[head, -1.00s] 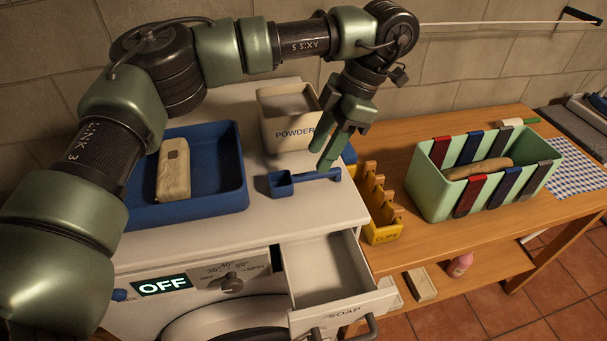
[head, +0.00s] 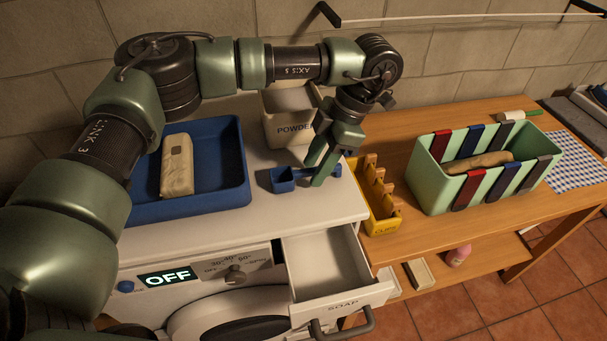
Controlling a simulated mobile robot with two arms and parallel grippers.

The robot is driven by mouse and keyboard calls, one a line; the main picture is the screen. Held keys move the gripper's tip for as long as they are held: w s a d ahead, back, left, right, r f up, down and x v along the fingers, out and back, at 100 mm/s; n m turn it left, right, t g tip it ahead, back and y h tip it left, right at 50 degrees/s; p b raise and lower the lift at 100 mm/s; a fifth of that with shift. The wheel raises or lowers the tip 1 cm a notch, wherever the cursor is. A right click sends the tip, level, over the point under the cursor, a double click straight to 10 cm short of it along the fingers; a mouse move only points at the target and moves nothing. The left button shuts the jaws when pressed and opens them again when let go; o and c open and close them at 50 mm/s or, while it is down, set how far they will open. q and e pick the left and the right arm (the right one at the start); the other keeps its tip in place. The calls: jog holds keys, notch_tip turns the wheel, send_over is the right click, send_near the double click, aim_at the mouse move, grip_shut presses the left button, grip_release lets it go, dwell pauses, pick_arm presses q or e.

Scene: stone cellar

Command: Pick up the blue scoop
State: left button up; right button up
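The blue scoop (head: 284,181) lies on the white top of the washing machine, near its right edge. Its cup is at the left and its handle points right. My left gripper (head: 317,172) is low over the handle, pointing down. Its two fingers are apart, one at the near side of the handle and one toward the far side. The near finger hides part of the handle, whose end shows to its right. I cannot tell whether the fingers touch it. My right gripper is not in view.
The powder tub (head: 284,136) stands close behind the scoop. A blue tray (head: 220,190) with a beige block (head: 177,165) lies left. A yellow clips holder (head: 381,224) and a green striped basket (head: 427,188) are right. The soap drawer (head: 330,268) stands open in front.

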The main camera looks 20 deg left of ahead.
pick_arm(q)
jog(key=shift+f, duration=0.15)
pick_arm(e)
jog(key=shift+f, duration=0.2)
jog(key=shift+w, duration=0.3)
pick_arm(q)
grip_shut()
